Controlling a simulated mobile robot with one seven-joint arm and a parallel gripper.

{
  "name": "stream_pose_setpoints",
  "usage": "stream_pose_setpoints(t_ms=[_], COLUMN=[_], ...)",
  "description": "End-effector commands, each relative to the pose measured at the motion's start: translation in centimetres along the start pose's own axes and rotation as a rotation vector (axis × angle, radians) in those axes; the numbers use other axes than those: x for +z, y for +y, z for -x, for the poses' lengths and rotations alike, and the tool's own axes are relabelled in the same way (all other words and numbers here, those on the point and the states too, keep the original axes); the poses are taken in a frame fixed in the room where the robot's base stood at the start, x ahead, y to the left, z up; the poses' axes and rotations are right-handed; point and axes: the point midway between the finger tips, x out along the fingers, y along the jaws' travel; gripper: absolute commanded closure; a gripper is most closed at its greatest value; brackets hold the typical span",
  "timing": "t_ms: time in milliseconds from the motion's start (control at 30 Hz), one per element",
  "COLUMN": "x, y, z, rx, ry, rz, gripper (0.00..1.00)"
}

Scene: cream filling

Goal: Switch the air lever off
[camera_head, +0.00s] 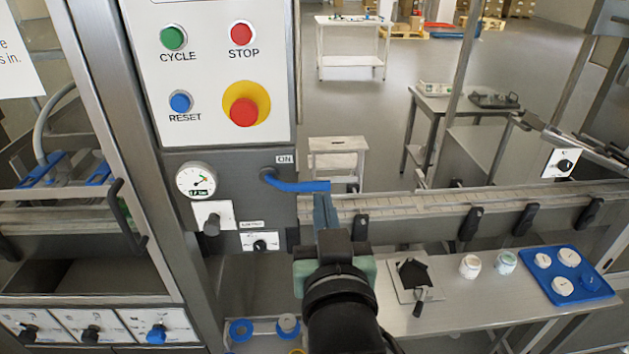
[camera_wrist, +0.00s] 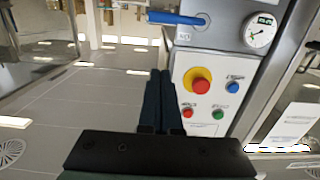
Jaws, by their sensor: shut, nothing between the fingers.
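The blue air lever (camera_head: 300,185) sits on the grey panel under the white button box. It lies nearly level, its free end pointing right, with the ON label (camera_head: 285,159) just above its pivot. My gripper (camera_head: 324,200) is shut and empty, its dark fingers just below the lever's free end in the head view. In the wrist view, which looks upside down, the lever (camera_wrist: 175,19) shows beyond my fingertips (camera_wrist: 160,73), with a gap in the picture between them. The head view does not show clearly whether they touch.
The pressure gauge (camera_head: 196,181) is left of the lever. The red emergency button (camera_head: 243,111) and smaller buttons are above. A conveyor (camera_head: 400,207) runs right behind my gripper. A blue tray (camera_head: 565,276) with white jars and lids stands on the table at right.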

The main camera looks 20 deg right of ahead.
Motion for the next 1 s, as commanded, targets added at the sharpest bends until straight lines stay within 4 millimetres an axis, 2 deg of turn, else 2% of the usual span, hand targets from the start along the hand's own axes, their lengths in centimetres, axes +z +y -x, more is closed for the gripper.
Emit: stream_pose_setpoints(t_ms=[167,267,833,1000], x=[-0.1,-0.2,-0.4,2.3], y=[0.0,0.0,-0.1,-0.1], z=[-0.3,-1.1,-10.1,-10.6], rx=[-0.001,-0.001,-0.001,-0.001], ry=[0.002,0.003,0.002,-0.002], rz=[0.0,0.0,0.0,0.001], gripper=[1.0,1.0,1.0,1.0])
